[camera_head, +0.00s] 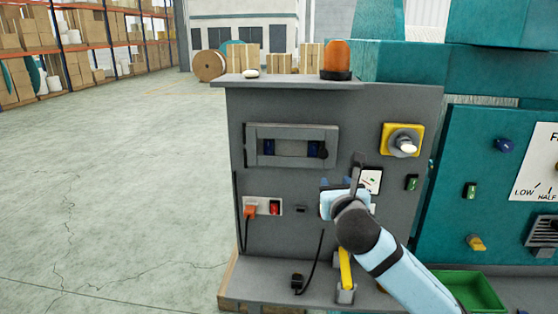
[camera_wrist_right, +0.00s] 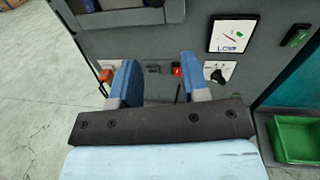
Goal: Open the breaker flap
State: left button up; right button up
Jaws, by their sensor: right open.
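The breaker flap (camera_head: 291,146) is a grey framed panel in the upper left of the grey control cabinet in the head view. Blue parts and a dark round knob show inside its frame. I cannot clearly tell how far it is open. Its lower edge shows at the top of the right wrist view (camera_wrist_right: 130,18). My right gripper (camera_head: 337,184) is below and to the right of the flap, apart from it. In the wrist view its two blue fingers (camera_wrist_right: 158,64) are spread with nothing between them. My left gripper is not in view.
The cabinet (camera_head: 270,260) also carries a yellow-plated rotary switch (camera_head: 402,141), an orange plug (camera_head: 250,209), a red switch (camera_head: 275,208) and a gauge (camera_wrist_right: 232,34). An orange beacon (camera_head: 337,58) stands on top. A green bin (camera_head: 470,290) is at lower right. Open floor lies left.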

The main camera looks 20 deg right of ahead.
aim_at(324, 154)
pick_arm(q)
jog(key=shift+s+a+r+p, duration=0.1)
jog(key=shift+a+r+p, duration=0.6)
jog(key=shift+p, duration=0.25)
pick_arm(e)
jog(key=shift+n, duration=0.5)
jog(key=x, duration=0.4)
jog(key=r+x, duration=0.1)
jog(key=x, duration=0.4)
jog(key=r+x, duration=0.1)
jog(key=x, duration=0.4)
jog(key=shift+w+a+r, duration=0.1)
jog(key=shift+r, duration=0.15)
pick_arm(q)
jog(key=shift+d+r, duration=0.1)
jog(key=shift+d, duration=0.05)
pick_arm(e)
grip_shut()
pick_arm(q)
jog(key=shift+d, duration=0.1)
